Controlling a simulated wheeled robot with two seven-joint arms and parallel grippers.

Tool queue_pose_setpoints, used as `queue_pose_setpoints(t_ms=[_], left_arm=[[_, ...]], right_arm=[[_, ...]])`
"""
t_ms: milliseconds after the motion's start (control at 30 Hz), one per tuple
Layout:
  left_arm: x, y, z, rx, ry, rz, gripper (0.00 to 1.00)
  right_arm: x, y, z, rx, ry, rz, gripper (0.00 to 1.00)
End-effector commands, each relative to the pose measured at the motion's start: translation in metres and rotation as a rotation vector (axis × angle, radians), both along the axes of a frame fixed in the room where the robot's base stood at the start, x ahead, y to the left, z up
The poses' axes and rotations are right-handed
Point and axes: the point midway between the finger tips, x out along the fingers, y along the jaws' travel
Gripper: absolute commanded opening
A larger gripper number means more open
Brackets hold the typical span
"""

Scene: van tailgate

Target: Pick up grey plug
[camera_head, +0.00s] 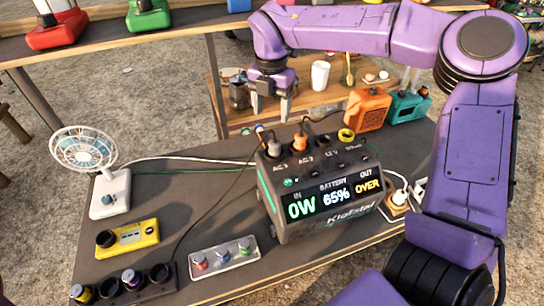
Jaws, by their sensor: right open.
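The grey plug (274,148) stands upright in the left socket on top of a dark power station (318,222). An orange plug (300,143) sits in the socket just to its right. My right gripper (270,116) is open and empty, with its fingers pointing down. It appears above and behind the grey plug, apart from it; the exact height gap is hard to tell. My left gripper is out of view.
A white fan (108,190), a yellow device (128,238) and a switch panel (224,257) stand on the dark table at left and front. An orange box (367,109) and a teal radio (408,107) stand behind. Cables cross the table.

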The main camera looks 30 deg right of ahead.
Motion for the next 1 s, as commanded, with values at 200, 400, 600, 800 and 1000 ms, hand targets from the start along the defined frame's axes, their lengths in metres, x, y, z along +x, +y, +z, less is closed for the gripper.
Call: queue_pose_setpoints(t_ms=[200, 400, 600, 800, 1000], left_arm=[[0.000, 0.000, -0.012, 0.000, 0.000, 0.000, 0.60], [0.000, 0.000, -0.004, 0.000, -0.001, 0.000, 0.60], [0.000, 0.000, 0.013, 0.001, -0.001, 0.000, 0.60], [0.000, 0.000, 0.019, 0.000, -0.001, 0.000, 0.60], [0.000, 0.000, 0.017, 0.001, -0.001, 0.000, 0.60]], right_arm=[[-0.001, -0.002, -0.029, 0.000, 0.004, -0.001, 0.69], [-0.001, -0.001, -0.062, 0.000, 0.002, 0.000, 0.69], [-0.006, -0.005, -0.087, 0.000, 0.006, 0.001, 0.69], [-0.006, -0.005, -0.118, -0.001, 0.002, 0.002, 0.69], [-0.006, -0.005, -0.121, 0.000, 0.000, 0.001, 0.69]])
